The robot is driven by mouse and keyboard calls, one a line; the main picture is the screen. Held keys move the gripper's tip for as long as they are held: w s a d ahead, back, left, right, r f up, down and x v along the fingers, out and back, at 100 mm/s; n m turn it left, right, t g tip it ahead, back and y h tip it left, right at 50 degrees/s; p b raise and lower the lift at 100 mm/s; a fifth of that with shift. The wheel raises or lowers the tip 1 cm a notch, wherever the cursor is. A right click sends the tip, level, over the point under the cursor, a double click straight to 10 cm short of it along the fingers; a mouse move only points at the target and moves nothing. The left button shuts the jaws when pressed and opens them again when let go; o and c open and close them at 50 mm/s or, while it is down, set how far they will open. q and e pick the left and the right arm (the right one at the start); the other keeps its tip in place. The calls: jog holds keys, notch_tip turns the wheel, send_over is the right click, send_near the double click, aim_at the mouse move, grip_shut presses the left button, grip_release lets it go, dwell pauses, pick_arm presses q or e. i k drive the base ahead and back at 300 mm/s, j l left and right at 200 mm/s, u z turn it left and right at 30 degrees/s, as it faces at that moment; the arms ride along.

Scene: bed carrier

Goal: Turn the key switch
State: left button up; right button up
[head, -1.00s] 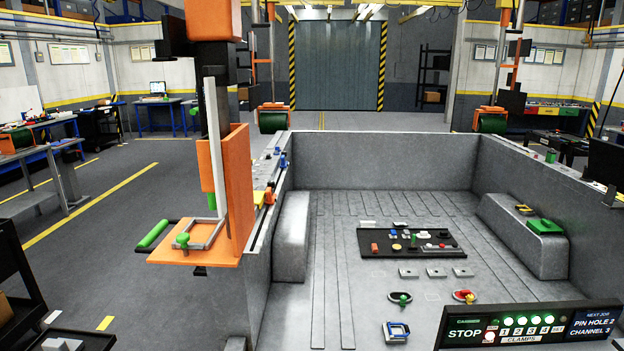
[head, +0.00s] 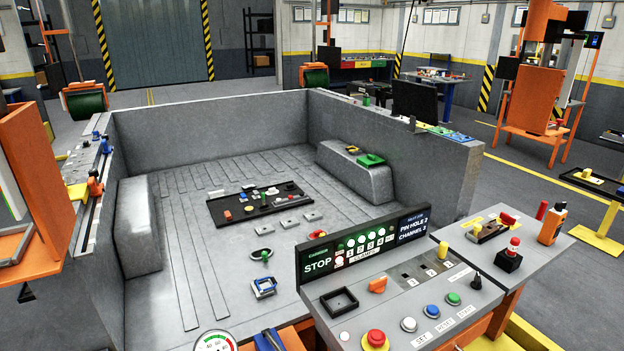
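The grey control console (head: 415,310) stands at the lower right in the head view. A small black upright piece (head: 476,282) on its right side looks like the key switch, but it is too small to tell how it is turned. An orange knob (head: 377,286) sits further left on the same console, beside a black square frame (head: 340,301). A red button on yellow (head: 375,340) and white, blue and green buttons line the front. Neither of my grippers shows in the view.
A display panel (head: 362,243) reading STOP and CLAMPS rises behind the console. To the right a side surface (head: 490,240) holds a red-topped black box (head: 509,256) and an orange bottle (head: 551,224). The grey carrier bed (head: 170,290) fills the left. Open floor lies at the far right.

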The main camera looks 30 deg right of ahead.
aim_at(476, 283)
jog(key=z, duration=1.55)
jog(key=l, duration=0.1)
